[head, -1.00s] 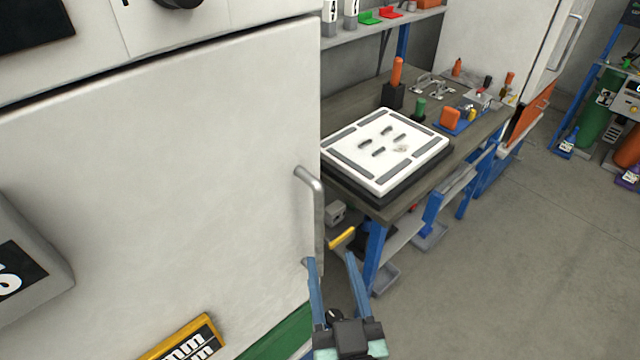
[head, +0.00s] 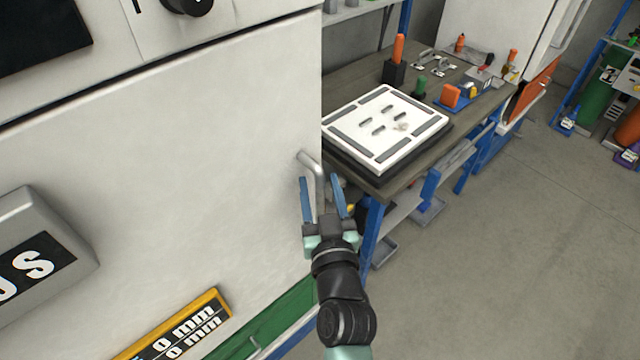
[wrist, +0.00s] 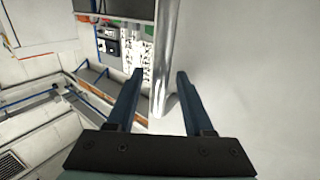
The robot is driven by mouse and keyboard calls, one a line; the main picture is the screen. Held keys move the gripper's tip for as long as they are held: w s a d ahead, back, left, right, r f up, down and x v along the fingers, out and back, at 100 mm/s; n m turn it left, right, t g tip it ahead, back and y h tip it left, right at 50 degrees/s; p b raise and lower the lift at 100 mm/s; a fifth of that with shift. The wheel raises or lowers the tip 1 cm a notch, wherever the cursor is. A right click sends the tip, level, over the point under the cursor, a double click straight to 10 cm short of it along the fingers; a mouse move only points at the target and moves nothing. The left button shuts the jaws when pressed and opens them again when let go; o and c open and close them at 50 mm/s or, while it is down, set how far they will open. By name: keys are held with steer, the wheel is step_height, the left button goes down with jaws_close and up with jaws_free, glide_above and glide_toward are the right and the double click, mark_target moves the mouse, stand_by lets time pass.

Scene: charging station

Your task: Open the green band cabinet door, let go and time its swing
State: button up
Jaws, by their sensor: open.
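The white cabinet door (head: 190,170) fills the left of the head view, with a green band (head: 262,322) along its bottom. It looks shut, its right edge in line with the panel above. A vertical metal bar handle (head: 309,161) is near that edge; it also shows in the wrist view (wrist: 165,50). My gripper (head: 320,179) is open, one finger on each side of the handle. In the wrist view the handle passes between the fingertips (wrist: 160,72), with visible gaps. My gripper and arm hide the handle's lower end in the head view.
A yellow-edged sign (head: 180,330) and a grey block with a label (head: 40,245) are on the door's front. A workbench (head: 385,185) with a white board (head: 385,130) stands close to the right. Grey floor (head: 510,270) is clear farther right.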

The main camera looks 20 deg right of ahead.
jaws_close()
stand_by(1.4)
